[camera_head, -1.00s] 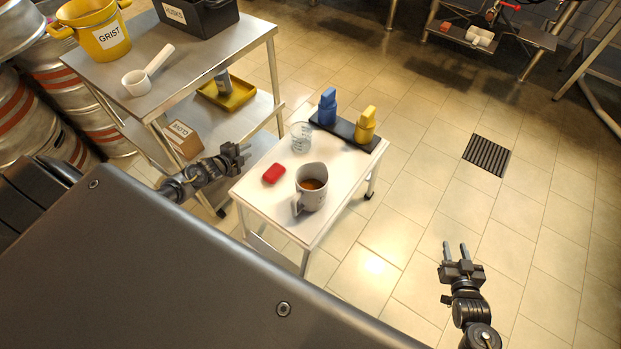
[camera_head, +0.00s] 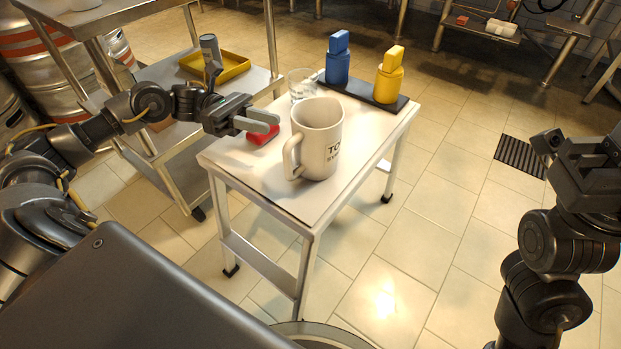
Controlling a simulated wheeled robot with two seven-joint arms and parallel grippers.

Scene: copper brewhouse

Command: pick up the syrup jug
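The syrup jug (camera_head: 322,135) is a cream mug-like jug with dark lettering, partly readable as "TO" and "SY". It stands upright on the small white table (camera_head: 225,153), with its handle at its left front. My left gripper (camera_head: 271,123) is just left of the jug, above a red block (camera_head: 263,136) that it partly covers. Its two grey fingers point right toward the jug with a gap between them, and nothing shows between them. My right gripper (camera_head: 585,150) is at the right edge over the floor, away from the table; its fingertips are not clear.
A glass beaker (camera_head: 301,86) stands behind the jug. Blue (camera_head: 338,62) and yellow (camera_head: 389,80) bottles stand on a dark tray (camera_head: 362,93) at the table's back. A steel cart with a yellow tray (camera_head: 236,66) is at the left.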

